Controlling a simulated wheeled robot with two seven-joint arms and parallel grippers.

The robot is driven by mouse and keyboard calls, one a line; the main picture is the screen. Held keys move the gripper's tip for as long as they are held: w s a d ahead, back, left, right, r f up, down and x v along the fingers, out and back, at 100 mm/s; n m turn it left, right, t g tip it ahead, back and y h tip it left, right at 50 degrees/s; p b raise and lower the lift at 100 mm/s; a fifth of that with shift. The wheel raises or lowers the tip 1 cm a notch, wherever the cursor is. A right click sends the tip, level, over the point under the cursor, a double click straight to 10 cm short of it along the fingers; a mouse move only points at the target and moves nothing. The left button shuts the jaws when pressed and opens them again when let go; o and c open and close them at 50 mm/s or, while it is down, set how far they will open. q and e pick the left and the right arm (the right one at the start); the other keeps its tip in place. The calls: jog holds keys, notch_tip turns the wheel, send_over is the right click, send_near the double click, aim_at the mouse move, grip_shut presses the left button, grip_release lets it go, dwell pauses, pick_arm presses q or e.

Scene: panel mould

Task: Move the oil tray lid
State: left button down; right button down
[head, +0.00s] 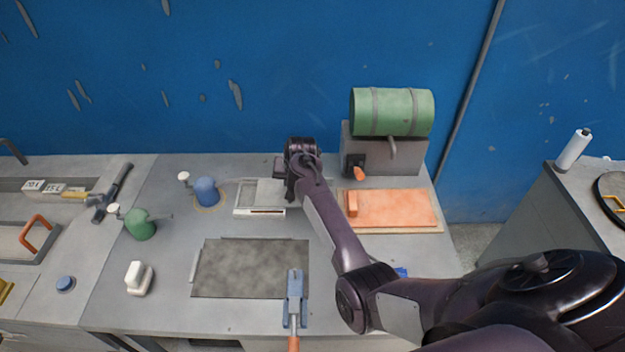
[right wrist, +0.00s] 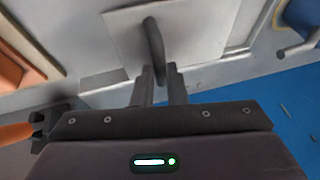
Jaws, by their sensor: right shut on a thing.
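The oil tray lid (head: 270,192) is a flat pale grey plate, partly hidden by my right arm in the head view. In the right wrist view the lid (right wrist: 195,28) carries an upright dark handle (right wrist: 153,45). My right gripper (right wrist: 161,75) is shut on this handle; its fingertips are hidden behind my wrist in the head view. The shallow white tray (head: 258,212) lies under or just beside the lid, with its front rim showing. I cannot tell whether the lid touches it. My left gripper is not in view.
An orange pad on a board (head: 398,208) lies right of my arm, below a green drum (head: 392,112) on a grey stand. A dark panel (head: 250,268) lies in front. Blue (head: 206,192) and green (head: 140,224) pots stand left. The blue wall is behind.

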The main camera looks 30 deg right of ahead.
aim_at(270, 194)
jog(key=w+a, duration=0.1)
jog(key=a, duration=0.2)
jog(key=w+a, duration=0.1)
jog(key=shift+w+a+b, duration=0.15)
jog(key=shift+w+b, duration=0.2)
jog(key=shift+w+a, duration=0.3)
jog(key=shift+a, duration=0.25)
jog(key=shift+r, duration=0.1)
jog(key=c, duration=1.5)
grip_release()
jog(key=shift+w+a, duration=0.1)
jog(key=shift+a, duration=0.05)
jog(key=shift+o, duration=0.2)
jog(key=shift+s+r, duration=0.3)
jog(key=shift+r, duration=0.2)
jog(key=b+v, duration=0.1)
jog(key=v, duration=0.5)
jog(key=shift+r, duration=0.25)
jog(key=shift+s, duration=0.1)
